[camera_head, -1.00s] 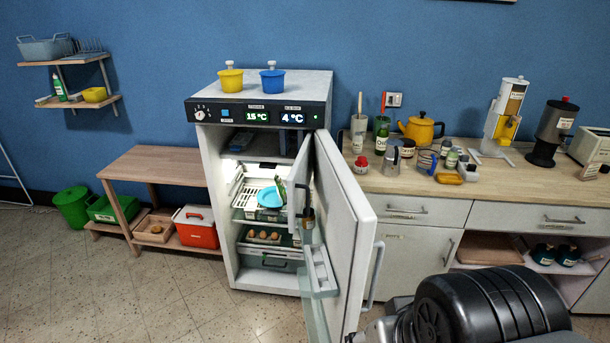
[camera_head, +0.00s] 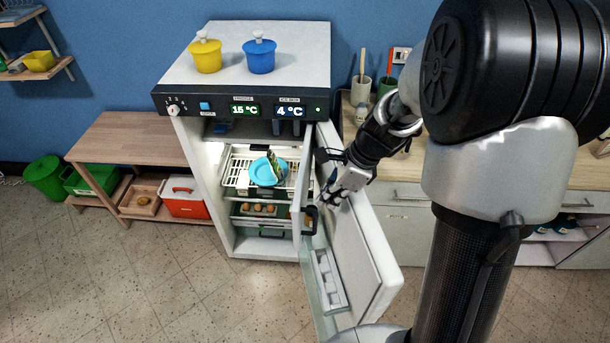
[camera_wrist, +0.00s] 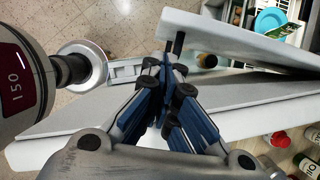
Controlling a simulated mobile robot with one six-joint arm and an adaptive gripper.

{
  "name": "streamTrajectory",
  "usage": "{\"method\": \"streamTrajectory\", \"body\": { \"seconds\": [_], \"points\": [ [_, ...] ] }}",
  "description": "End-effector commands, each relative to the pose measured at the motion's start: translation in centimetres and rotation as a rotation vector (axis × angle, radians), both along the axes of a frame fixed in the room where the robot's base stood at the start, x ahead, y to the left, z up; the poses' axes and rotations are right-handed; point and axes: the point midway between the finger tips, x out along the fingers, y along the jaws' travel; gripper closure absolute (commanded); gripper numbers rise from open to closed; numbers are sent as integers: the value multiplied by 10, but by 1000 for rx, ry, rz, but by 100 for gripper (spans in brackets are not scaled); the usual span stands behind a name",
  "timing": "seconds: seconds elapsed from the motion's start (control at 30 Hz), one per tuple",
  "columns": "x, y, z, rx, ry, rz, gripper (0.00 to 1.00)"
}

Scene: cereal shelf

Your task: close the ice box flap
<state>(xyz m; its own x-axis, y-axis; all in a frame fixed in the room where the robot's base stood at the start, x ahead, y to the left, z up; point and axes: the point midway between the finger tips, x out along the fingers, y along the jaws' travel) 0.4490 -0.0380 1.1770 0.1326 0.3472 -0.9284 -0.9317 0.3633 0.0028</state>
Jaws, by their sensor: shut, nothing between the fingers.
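The ice box flap (camera_head: 301,172) is a white panel standing open and seen nearly edge-on at the right side of the fridge opening. A dark handle (camera_head: 311,221) is at its lower end. In the wrist view the flap (camera_wrist: 235,42) slants across the top, with its short black handle (camera_wrist: 175,43) near the fingertips. My gripper (camera_head: 326,200) is shut and empty, between the flap and the open fridge door (camera_head: 372,255). In the wrist view my gripper's fingertips (camera_wrist: 168,72) lie just below the flap; I cannot tell whether they touch it.
The fridge door swings out to the right, close behind my gripper. A blue plate (camera_head: 264,172) sits on a rack inside the fridge. Yellow (camera_head: 207,57) and blue (camera_head: 259,57) tubs stand on top. A counter is at right; the floor at front left is clear.

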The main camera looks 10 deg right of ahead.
Motion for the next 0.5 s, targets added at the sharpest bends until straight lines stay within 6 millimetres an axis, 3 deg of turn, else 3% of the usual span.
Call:
{"method": "streamTrajectory", "body": {
  "seconds": [0.5],
  "points": [
    [10,29,-79,0,2,4,100]
  ]
}}
